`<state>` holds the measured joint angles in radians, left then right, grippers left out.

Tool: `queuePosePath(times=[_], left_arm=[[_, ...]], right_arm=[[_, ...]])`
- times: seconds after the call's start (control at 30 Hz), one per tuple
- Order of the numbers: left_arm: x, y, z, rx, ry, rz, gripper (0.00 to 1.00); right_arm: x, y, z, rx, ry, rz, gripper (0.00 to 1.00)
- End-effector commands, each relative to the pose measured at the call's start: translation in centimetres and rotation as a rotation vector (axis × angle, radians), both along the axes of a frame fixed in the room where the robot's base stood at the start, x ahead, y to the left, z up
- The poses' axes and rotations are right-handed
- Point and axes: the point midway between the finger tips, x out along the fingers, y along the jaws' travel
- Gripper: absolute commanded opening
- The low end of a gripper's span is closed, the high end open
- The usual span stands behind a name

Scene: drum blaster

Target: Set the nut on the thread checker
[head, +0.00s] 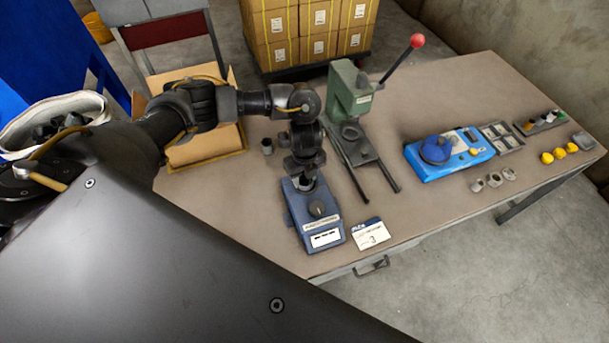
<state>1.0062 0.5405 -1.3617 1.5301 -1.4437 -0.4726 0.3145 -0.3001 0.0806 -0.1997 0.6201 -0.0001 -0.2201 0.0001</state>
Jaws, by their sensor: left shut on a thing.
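The dark blue-grey box with a black knob and a white label, which looks like the thread checker (325,232), stands near the front edge of the table. My left gripper (305,178) points down over the rear part of this box. It is shut on a small greyish thing, probably the nut, mostly hidden by the fingers. I cannot tell whether the nut touches the checker. My right gripper is not in view.
A green lever press (350,95) with a red knob stands just behind right. A white card (370,234) lies beside the checker. A bright blue device (450,154), several small metal rings (494,180) and yellow parts (559,153) are further right. A cardboard box (205,148) is at left.

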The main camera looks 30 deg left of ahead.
Motion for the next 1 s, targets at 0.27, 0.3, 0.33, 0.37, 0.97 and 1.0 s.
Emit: queuePosePath(times=[0.27,0.3,0.33,0.37,0.97,1.0], left_arm=[[0.0,0.0,0.0,-0.001,-0.001,0.0,0.5],[0.0,0.0,0.0,-0.001,-0.001,0.0,0.5],[0.0,0.0,-0.1,0.0,0.0,0.0,0.5],[0.0,0.0,-0.1,0.0,0.0,0.0,0.5],[0.0,0.0,4.4,0.0,0.0,0.0,0.5],[0.0,0.0,4.7,-0.001,-0.001,0.0,0.5]], right_arm=[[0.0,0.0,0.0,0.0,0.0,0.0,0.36],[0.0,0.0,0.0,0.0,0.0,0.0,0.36],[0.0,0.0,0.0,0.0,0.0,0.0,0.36],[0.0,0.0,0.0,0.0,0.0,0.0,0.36],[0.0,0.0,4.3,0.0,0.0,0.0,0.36],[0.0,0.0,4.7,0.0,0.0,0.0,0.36]])
